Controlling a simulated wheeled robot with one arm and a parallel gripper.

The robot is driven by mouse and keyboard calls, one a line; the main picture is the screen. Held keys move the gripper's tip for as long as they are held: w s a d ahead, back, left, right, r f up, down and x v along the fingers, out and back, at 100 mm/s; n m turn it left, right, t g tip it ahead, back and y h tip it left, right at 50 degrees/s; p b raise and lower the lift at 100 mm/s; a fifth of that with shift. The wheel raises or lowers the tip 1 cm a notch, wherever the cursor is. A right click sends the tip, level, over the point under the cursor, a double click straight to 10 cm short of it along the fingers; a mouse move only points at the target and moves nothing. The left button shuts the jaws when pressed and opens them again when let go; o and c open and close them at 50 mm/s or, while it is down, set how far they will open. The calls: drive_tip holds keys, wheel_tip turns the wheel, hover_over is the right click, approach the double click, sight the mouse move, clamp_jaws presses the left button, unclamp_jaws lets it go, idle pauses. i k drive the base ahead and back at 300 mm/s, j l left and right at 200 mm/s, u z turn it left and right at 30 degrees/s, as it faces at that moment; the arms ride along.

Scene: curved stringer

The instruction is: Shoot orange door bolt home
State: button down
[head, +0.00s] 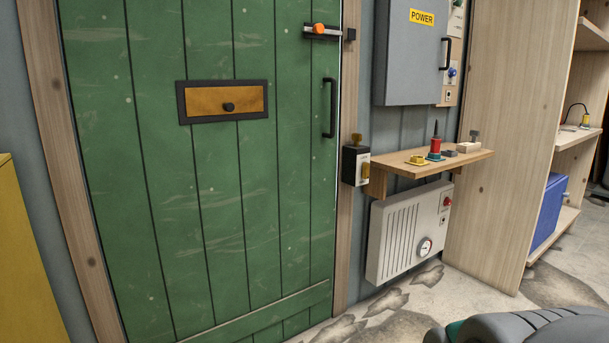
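The orange door bolt (319,29) sits on a black plate near the top right edge of the green plank door (215,200). A dark keeper (349,34) is on the frame side, just right of the bolt plate. Whether the bolt's tip enters the keeper is too small to tell. The door looks shut in its wooden frame. A black pull handle (330,108) is below the bolt. A grey rounded part of my own body shows at the bottom right, well below and right of the bolt. My gripper's fingers do not show.
A small wooden shelf (470,163) with several small items juts out right of the door. A grey power cabinet (410,52) hangs above it, a white heater (405,235) below. A tall wooden shelving unit stands at right. A yellow panel (20,265) is at left.

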sight(318, 29)
drive_tip(key=i+l+u, duration=0.2)
drive_tip(key=i+u, duration=0.15)
drive_tip(key=i+l+u, duration=0.35)
drive_tip(key=i, duration=0.25)
drive_tip(key=i+l+u, duration=0.35)
drive_tip(key=i+l, duration=0.05)
